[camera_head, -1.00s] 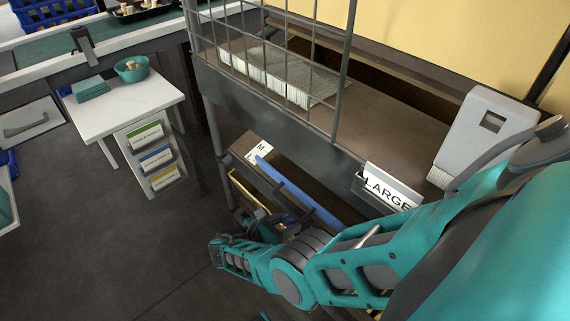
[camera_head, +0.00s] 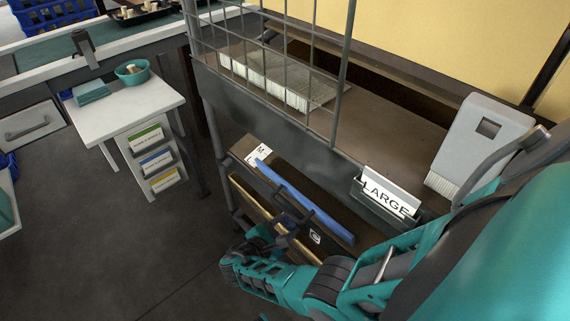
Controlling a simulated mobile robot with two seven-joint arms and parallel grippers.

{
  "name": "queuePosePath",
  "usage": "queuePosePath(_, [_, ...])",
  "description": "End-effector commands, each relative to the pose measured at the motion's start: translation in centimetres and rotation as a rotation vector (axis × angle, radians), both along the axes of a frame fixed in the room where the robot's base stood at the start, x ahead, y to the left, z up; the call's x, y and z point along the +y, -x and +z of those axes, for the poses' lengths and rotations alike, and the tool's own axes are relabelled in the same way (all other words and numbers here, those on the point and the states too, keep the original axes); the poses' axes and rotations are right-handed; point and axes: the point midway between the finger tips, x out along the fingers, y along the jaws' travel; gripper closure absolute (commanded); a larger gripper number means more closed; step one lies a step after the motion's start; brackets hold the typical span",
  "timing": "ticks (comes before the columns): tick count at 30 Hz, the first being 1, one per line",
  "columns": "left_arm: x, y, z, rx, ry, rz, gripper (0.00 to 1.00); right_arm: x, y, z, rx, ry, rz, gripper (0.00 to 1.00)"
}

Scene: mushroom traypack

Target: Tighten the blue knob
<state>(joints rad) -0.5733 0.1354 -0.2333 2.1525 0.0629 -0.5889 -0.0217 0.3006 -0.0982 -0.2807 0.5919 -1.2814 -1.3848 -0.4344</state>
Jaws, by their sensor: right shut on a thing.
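No blue knob can be made out in the head view. A long blue bar (camera_head: 325,218) lies slanting along the lower shelf, with a dark handle-like frame (camera_head: 297,212) at its front. My right gripper (camera_head: 272,236) is at the front edge of this shelf, just below and left of the dark frame. Its jaws are small, dark and partly hidden by my wrist; they look shut on a dark part there, but its exact shape is unclear. My left gripper is not in view.
A rack holds a white card stack (camera_head: 285,82) behind a wire grid and a "LARGE" label (camera_head: 388,196). A white table (camera_head: 140,100) with a teal bowl (camera_head: 132,72) is at left. The floor between is clear.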

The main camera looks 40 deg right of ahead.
Motion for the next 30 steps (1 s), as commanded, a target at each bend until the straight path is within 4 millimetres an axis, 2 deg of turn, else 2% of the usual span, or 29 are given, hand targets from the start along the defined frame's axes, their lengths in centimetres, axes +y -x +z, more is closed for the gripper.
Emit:
queuePosePath(17, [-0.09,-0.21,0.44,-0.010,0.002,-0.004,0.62,0.18,0.08,-0.06,-0.041,-0.006,0.000,0.85])
queuePosePath(18, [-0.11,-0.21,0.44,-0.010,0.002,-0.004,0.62,0.18,0.07,-0.05,-0.041,-0.006,0.000,0.53])
queuePosePath(25, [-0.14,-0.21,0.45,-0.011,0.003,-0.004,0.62,0.10,0.05,-0.03,-0.040,-0.004,0.000,0.31])
queuePosePath(30, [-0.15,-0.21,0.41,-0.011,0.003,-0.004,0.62,0.06,0.03,-0.02,-0.041,-0.003,0.000,0.29])
